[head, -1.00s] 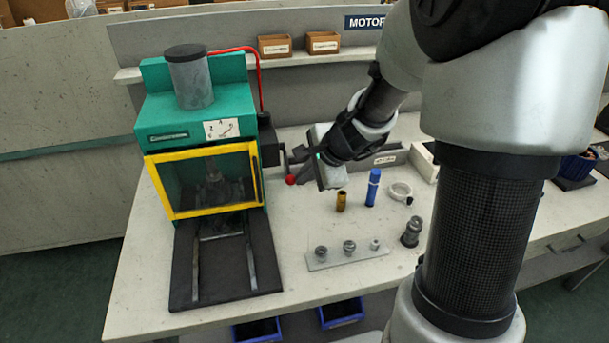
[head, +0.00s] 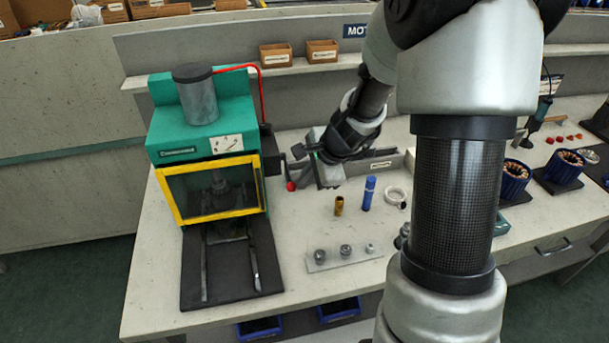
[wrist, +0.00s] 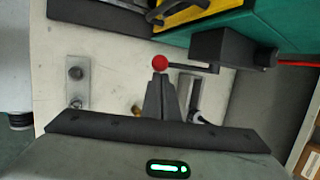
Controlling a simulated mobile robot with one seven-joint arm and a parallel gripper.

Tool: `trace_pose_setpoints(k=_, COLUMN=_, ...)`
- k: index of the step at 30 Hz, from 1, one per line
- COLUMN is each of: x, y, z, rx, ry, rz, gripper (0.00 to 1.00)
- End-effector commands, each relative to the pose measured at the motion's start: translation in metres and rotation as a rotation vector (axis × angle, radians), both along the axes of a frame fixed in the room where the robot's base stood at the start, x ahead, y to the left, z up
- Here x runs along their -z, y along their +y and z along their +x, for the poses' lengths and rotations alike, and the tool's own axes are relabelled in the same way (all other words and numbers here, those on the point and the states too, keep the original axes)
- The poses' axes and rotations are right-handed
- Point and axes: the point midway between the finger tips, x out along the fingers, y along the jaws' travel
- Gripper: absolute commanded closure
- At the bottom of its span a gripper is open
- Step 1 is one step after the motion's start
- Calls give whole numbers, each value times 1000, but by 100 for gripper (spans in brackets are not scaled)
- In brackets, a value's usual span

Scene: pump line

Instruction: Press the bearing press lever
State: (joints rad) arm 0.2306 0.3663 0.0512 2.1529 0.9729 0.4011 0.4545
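The bearing press (head: 208,130) is a green machine with a yellow-framed guard at the table's left. Its lever ends in a red ball knob (head: 291,186) on the press's right side. The knob also shows in the wrist view (wrist: 160,62), just beyond my fingertips, on a dark arm leading to a black block (wrist: 232,48). My gripper (wrist: 160,80) has its two grey fingers together with nothing visible between them. In the head view my gripper (head: 312,168) is just right of the knob. Whether the fingertips touch the knob cannot be told.
A brass sleeve (head: 339,206), a blue cylinder (head: 368,193) and a white ring (head: 396,197) stand right of the press. A plate (head: 318,262) with small metal parts lies in front. A low grey rail (head: 380,163) runs behind. The table front is partly clear.

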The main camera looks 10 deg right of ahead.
Motion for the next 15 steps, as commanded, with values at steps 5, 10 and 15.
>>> trace_pose_setpoints(k=5, x=-19, y=2, z=1, rx=-4, ry=-2, rz=2, gripper=100)
trace_pose_setpoints(k=10, x=-34, y=2, z=4, rx=-5, ry=-3, rz=2, gripper=100)
trace_pose_setpoints(k=15, x=-46, y=3, z=8, rx=-5, ry=-2, rz=2, gripper=100)
